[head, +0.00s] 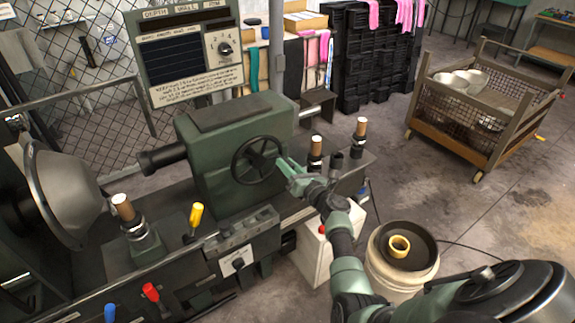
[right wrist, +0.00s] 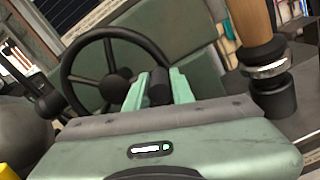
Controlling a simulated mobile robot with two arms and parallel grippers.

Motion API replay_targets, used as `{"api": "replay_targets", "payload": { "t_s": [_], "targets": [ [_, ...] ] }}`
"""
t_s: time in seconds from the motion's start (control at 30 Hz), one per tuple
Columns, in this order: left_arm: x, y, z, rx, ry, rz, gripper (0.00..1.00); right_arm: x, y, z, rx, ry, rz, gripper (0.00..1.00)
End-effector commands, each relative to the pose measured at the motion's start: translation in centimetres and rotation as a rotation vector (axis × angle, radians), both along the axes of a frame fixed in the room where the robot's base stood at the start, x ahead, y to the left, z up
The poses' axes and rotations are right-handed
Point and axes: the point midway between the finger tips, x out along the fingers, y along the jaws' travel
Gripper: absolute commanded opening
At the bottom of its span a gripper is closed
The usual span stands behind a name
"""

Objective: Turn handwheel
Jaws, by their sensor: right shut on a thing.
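The black spoked handwheel (head: 257,160) is on the front face of the green lathe housing (head: 240,190) in the head view. In the right wrist view the handwheel (right wrist: 117,68) fills the upper left, with its hub and spokes showing. My right gripper (head: 284,165) reaches in from the right to the wheel's right edge. In the right wrist view its two green fingers (right wrist: 160,85) are shut around a dark knob at the rim (right wrist: 158,87). My left gripper is not in view.
A wooden-topped post (head: 315,150) stands just right of my gripper, also large in the right wrist view (right wrist: 262,60). A yellow-handled lever (head: 195,215) is in front. A bucket (head: 402,260) with a yellow ring stands at lower right. A mesh cart (head: 480,105) with bowls is farther back.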

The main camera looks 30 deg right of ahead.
Motion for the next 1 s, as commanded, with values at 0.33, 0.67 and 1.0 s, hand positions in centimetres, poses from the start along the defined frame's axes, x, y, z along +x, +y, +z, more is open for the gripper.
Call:
{"api": "replay_targets", "payload": {
  "t_s": [0.33, 0.67, 1.0],
  "targets": [
    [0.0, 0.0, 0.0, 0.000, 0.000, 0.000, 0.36, -0.1, 0.1, -0.4, -0.002, 0.006, 0.000, 0.45],
    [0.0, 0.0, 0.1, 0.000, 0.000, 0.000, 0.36, -0.6, 0.0, -0.2, -0.002, 0.004, 0.001, 0.45],
    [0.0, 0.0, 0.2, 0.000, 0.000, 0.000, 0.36, -6.1, -0.2, -0.4, -0.003, 0.005, 0.000, 0.45]
  ]
}}
